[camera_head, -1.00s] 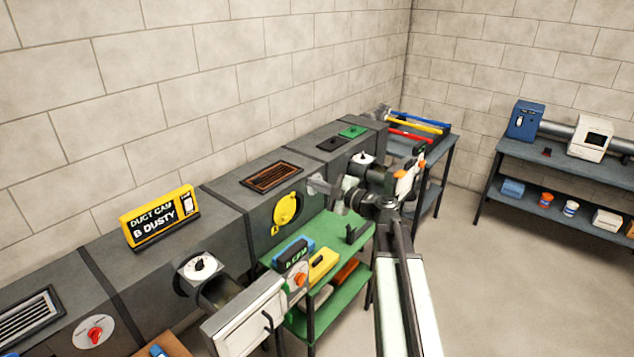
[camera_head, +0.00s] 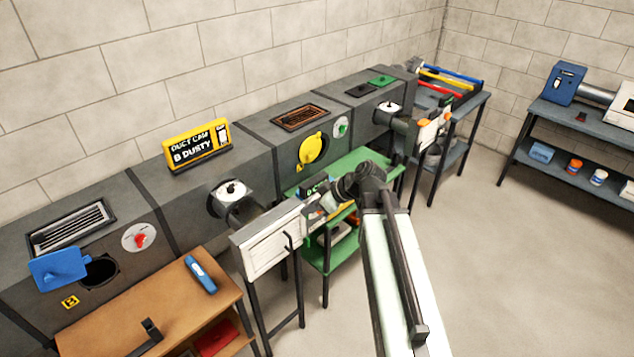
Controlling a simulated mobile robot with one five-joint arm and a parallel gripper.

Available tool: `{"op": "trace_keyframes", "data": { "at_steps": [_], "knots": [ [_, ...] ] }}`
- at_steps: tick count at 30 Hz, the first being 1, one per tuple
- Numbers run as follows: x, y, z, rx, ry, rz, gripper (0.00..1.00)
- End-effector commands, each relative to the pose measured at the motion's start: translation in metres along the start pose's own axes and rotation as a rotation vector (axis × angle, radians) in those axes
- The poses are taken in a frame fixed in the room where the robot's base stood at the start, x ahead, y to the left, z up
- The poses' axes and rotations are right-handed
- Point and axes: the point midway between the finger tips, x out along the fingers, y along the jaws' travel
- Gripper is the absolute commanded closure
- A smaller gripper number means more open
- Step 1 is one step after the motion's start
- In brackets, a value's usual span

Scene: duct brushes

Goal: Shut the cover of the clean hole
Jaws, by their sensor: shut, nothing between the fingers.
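A blue cover (camera_head: 58,268) stands swung open beside a round dark hole (camera_head: 100,272) in the grey duct at the left. A small yellow tag (camera_head: 70,302) is below that hole; its letter is too small to read surely. A yellow cover (camera_head: 312,148) hangs on the duct farther right, over or beside a dark opening that it partly hides. A yellow sign (camera_head: 197,143) on the duct reads "DUCT CAM B DUSTY". My gripper (camera_head: 318,207) is shut and empty, near the white box's right end and in front of the green bench. It is apart from both covers.
A brown bench (camera_head: 165,318) with a blue tool (camera_head: 200,275) stands before the left hole. A white box on a stand (camera_head: 268,240) juts out between it and the green bench (camera_head: 368,160). The floor at the right is clear.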

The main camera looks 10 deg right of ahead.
Motion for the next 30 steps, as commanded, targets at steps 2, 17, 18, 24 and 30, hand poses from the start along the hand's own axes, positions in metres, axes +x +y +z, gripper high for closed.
{"op": "trace_keyframes", "data": {
  "at_steps": [2,17,18,24,30],
  "knots": [
    [0.009,-0.018,0.017,0.114,-0.105,-0.013,1.00],
    [0.079,-0.068,0.191,0.815,-0.660,0.341,1.00],
    [0.089,-0.068,0.204,0.830,-0.668,0.357,1.00],
    [0.155,-0.064,0.275,0.866,-0.688,0.396,1.00],
    [0.215,-0.060,0.333,0.870,-0.688,0.399,1.00]
  ]
}}
